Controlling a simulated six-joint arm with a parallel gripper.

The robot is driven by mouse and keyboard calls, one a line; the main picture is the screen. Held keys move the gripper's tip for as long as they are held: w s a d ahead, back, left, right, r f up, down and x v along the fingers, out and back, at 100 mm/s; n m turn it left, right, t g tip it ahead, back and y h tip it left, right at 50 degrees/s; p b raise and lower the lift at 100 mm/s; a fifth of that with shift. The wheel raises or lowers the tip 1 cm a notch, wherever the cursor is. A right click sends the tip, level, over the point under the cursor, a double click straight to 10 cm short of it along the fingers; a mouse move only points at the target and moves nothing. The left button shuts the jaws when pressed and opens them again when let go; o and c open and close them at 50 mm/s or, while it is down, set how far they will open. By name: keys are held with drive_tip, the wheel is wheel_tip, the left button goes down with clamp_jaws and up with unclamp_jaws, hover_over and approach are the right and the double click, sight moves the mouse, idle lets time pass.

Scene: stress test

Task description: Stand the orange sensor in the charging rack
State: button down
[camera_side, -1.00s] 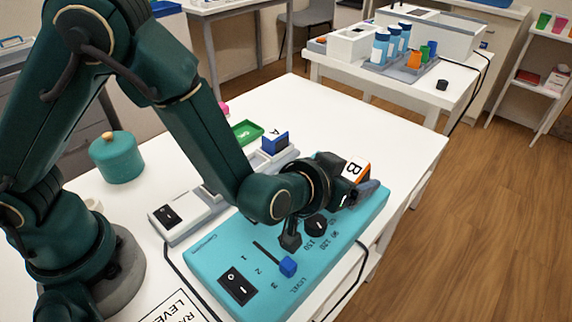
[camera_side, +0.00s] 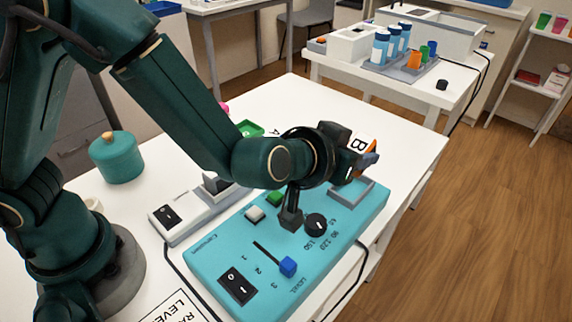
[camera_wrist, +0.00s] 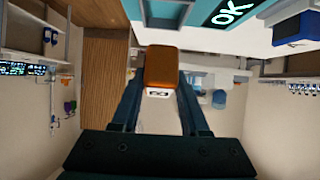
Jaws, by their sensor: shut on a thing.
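The orange sensor (camera_side: 361,144), with a white face marked B, is held in my gripper (camera_side: 366,161) above the far right end of the teal panel. In the wrist view the sensor (camera_wrist: 161,68) sits between the two fingers of my gripper (camera_wrist: 160,88), which is shut on it. The grey-white strip (camera_side: 188,226) left of the panel looks like the charging rack. My arm hides its far part. A blue block (camera_wrist: 298,27) shows at the upper right of the wrist view. The sensor is clear of the rack.
The teal panel (camera_side: 225,257) carries a rocker switch (camera_side: 238,286), a blue-tipped slider (camera_side: 288,266), a black dial (camera_side: 316,224), white and green buttons and a grey square frame (camera_side: 353,191). A teal pot (camera_side: 117,160) stands at left. The white table is clear at far right.

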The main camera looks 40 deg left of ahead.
drive_tip(key=s+a+r+n+y, duration=0.1)
drive_tip(key=s+a+r, duration=0.1)
drive_tip(key=r, duration=0.6)
drive_tip(key=s+a+r, duration=0.2)
drive_tip(key=r, duration=0.5)
drive_tip(key=s+a+n+g+y, duration=0.1)
drive_tip(key=s+a+n+y, duration=0.1)
drive_tip(key=a, duration=0.7)
drive_tip(key=s+a+n+y, duration=0.2)
drive_tip(key=s+a, duration=0.1)
drive_tip(key=a, duration=0.5)
drive_tip(key=m+t+h, duration=0.1)
drive_tip(key=m+h, duration=0.3)
hover_over(356, 148)
drive_tip(key=a, duration=0.5)
wheel_tip(356, 148, down, 4)
drive_tip(key=shift+m+h, duration=0.4)
drive_tip(key=shift+m, duration=0.1)
drive_tip(key=d+f, duration=0.4)
drive_tip(key=f, duration=0.1)
drive_tip(key=shift+w+d+f, duration=0.1)
drive_tip(key=shift+d+f, duration=0.1)
drive_tip(key=shift+d, duration=0.2)
drive_tip(key=shift+d+f, duration=0.15)
drive_tip(key=shift+f, duration=0.1)
